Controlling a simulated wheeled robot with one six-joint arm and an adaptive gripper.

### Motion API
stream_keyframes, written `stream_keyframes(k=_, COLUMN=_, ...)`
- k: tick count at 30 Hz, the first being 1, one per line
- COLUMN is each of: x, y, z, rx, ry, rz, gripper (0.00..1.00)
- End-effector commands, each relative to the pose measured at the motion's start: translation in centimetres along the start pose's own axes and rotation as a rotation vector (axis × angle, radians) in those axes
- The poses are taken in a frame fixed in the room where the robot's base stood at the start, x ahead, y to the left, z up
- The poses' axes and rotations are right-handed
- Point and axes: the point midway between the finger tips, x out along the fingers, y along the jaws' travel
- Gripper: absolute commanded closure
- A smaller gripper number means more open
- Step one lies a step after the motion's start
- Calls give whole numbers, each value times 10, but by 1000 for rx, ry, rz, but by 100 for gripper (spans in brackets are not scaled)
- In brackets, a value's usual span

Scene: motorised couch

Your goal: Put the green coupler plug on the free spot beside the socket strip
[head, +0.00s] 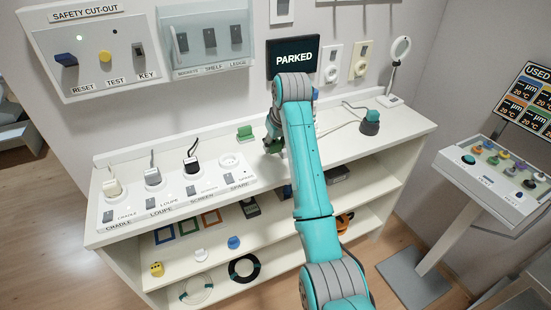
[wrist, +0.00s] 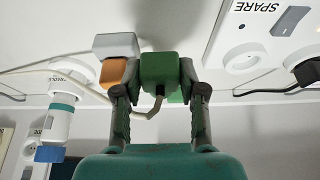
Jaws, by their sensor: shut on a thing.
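The green coupler plug (wrist: 158,70) is between the fingertips of my gripper (wrist: 158,92) in the wrist view, with a grey cord curving from it to the left. My gripper (head: 272,143) is shut on it and over the worktop, right of the socket strip, in the head view. My arm hides much of the grip there; I cannot tell whether the plug touches the worktop. The white socket strip (head: 180,204) holds several plugs; its SPARE socket (head: 229,161) is empty, also in the wrist view (wrist: 241,60). Another green piece (head: 245,133) stands at the back, left of my gripper.
A teal-topped device (head: 370,121) with a cable and a ring lamp (head: 393,70) stand at the worktop's right. Lower shelves (head: 265,245) hold several small items. The front right worktop (head: 350,152) looks clear.

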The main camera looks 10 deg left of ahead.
Motion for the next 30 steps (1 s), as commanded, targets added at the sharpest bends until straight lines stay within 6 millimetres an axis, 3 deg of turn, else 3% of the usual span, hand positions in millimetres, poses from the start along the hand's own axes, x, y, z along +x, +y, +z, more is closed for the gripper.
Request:
stream_keyframes(k=3, x=17, y=0, z=8, rx=0, ry=-1, rz=0, gripper=93)
stream_keyframes(k=15, x=56, y=0, z=24, rx=1, ry=-2, rz=0, gripper=93)
stream_keyframes(k=25, x=58, y=0, z=24, rx=0, ry=-1, rz=0, gripper=93)
stream_keyframes(k=26, x=58, y=0, z=24, rx=0, ry=-1, rz=0, gripper=57)
stream_keyframes(k=28, x=58, y=0, z=24, rx=0, ry=0, rz=0, gripper=39)
stream_keyframes(k=30, x=58, y=0, z=24, rx=0, ry=0, rz=0, gripper=34)
